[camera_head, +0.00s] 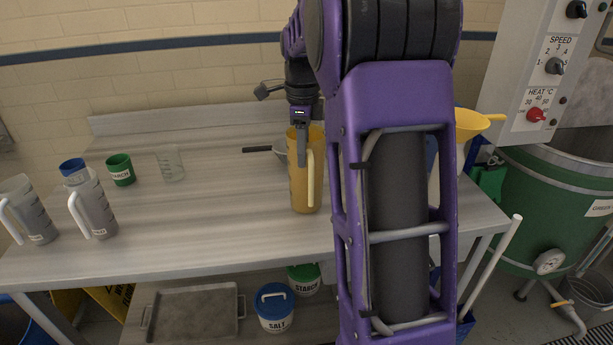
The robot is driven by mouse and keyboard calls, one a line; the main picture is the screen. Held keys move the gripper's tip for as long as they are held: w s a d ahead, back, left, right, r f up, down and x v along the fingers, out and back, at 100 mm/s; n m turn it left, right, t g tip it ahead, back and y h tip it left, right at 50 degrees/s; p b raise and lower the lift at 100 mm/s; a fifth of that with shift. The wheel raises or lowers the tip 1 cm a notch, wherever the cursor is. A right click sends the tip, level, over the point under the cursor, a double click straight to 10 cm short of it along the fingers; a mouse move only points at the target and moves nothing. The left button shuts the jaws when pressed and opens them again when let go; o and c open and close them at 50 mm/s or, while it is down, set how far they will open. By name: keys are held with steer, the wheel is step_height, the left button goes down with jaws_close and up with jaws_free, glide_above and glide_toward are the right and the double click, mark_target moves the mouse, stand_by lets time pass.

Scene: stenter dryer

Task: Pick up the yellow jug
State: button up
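The yellow jug (299,192) stands upright on the grey metal table (210,225), with its pale handle toward the right. My gripper (302,150) points down at the jug's rim. One grey finger shows in front of the jug's upper wall, close to the handle. The other finger is hidden, so I cannot tell whether the fingers touch or grip the jug. My purple arm column covers the table to the right of the jug.
A pan with a dark handle (257,149) lies behind the jug. A clear beaker (170,164), a green cup (121,170) and grey jugs (95,205) stand at the left. A yellow funnel (470,122) is at the right. The table's front middle is clear.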

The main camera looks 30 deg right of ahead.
mark_target(303, 186)
step_height(303, 186, down, 6)
steer(key=shift+r+b, duration=0.15)
steer(key=shift+b, duration=0.2)
jaws_close()
steer(key=shift+w+r, duration=0.1)
stand_by(1.2)
